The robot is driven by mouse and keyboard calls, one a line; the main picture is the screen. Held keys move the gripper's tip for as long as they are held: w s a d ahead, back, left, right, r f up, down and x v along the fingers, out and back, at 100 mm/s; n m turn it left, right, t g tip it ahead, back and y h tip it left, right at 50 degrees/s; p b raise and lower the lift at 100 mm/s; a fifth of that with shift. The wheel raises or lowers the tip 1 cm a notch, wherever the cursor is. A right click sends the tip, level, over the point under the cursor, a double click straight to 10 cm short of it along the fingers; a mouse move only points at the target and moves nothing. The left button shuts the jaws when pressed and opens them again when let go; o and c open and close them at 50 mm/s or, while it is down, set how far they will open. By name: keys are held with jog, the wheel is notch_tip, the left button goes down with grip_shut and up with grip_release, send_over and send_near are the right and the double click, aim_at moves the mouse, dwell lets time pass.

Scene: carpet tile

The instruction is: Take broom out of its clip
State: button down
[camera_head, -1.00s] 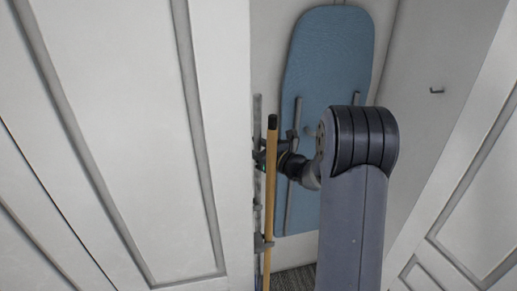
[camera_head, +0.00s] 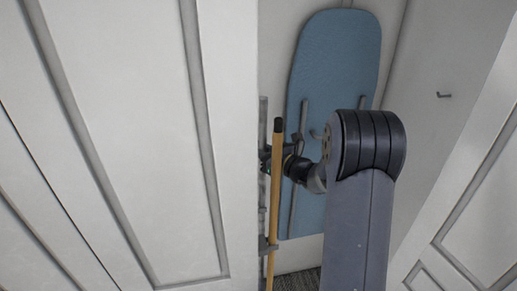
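The broom (camera_head: 273,205) shows as an upright, slightly tilted wooden handle with a black tip; its lower end is out of view. A grey clip (camera_head: 266,245) sits at the lower part of the visible handle, on a grey vertical rail. My gripper (camera_head: 267,160) is at the upper part of the handle, just below the black tip. The handle partly covers the gripper, and its fingers are small and dark. I cannot tell whether they are closed around the handle or only beside it.
A blue ironing board (camera_head: 335,70) leans against the closet's back wall behind my arm. A white panelled door (camera_head: 120,130) stands close on the left of the broom. A small hook (camera_head: 444,95) is on the right wall. Some dark carpet (camera_head: 300,280) shows below.

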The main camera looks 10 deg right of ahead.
aim_at(260, 129)
dwell(0.6)
jog(key=c, duration=1.8)
grip_release()
jog(key=shift+c, duration=0.2)
grip_shut()
jog(key=shift+r+p, duration=1.75)
jog(key=shift+r, duration=1.7)
jog(key=shift+d, duration=0.15)
jog(key=d, duration=0.8)
jog(key=shift+d, duration=0.35)
jog(key=shift+f, duration=0.1)
